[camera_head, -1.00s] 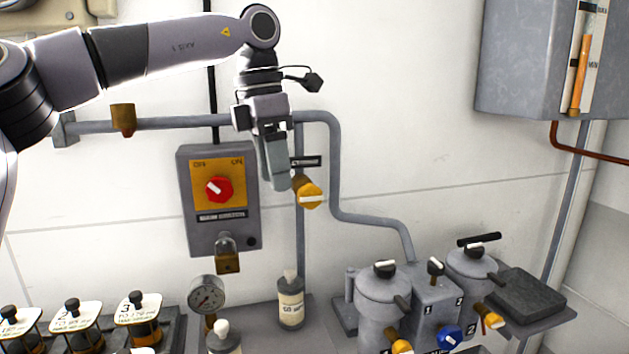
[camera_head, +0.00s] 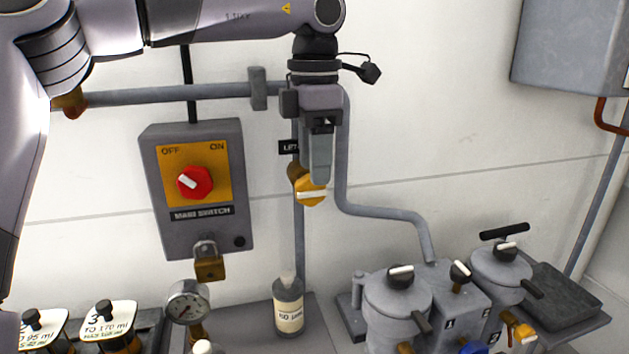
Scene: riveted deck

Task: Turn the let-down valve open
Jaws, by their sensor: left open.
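The let-down valve has a round yellow knob (camera_head: 311,195) with a white bar lying about level across its face. It sits on a brass body on the vertical grey pipe, under a black label (camera_head: 288,147) of which only "LET" shows. My left gripper (camera_head: 320,175) points down, with its fingers in front of the top of the knob. They hide part of the knob and the rest of the label. The gripper is open and holds nothing; I cannot tell whether its fingers touch the knob. My right gripper is not in view.
A main switch box (camera_head: 196,190) with a red knob and a brass padlock (camera_head: 208,267) is left of the valve. Below stand a labelled bottle (camera_head: 288,308), a gauge (camera_head: 188,302) and lidded grey pots (camera_head: 398,300). The wall right of the valve is mostly clear.

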